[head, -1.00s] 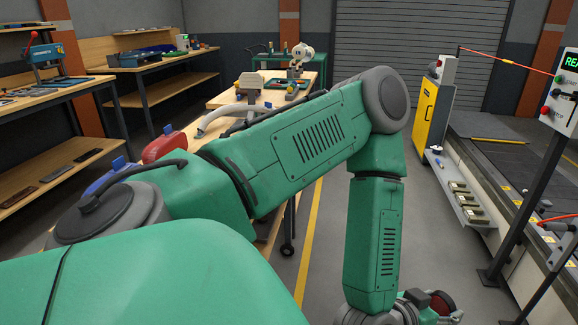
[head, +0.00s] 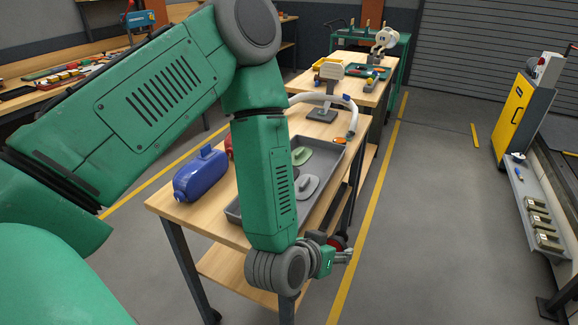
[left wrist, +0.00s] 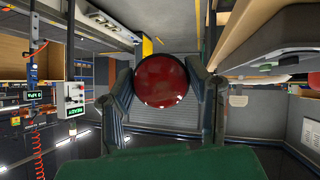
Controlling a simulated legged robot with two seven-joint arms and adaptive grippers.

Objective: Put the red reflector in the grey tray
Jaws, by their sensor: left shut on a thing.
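The red reflector (left wrist: 160,82) is a round, glossy red disc between the two fingers of my left gripper (left wrist: 160,90) in the left wrist view. The gripper is shut on it. In the head view the left gripper (head: 338,254) hangs past the right front edge of the wooden table, with a bit of the reflector (head: 337,241) showing dark red. The grey tray (head: 328,168) lies on the table, behind my left forearm, which hides its middle. It holds grey-green pieces. My right gripper is not in view.
A blue housing (head: 200,175) sits left of the tray, with a red one partly hidden behind my forearm. A lamp-like stand (head: 322,114) with a curved white arm stands behind the tray. A yellow cabinet (head: 519,113) stands at right. The floor right of the table is clear.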

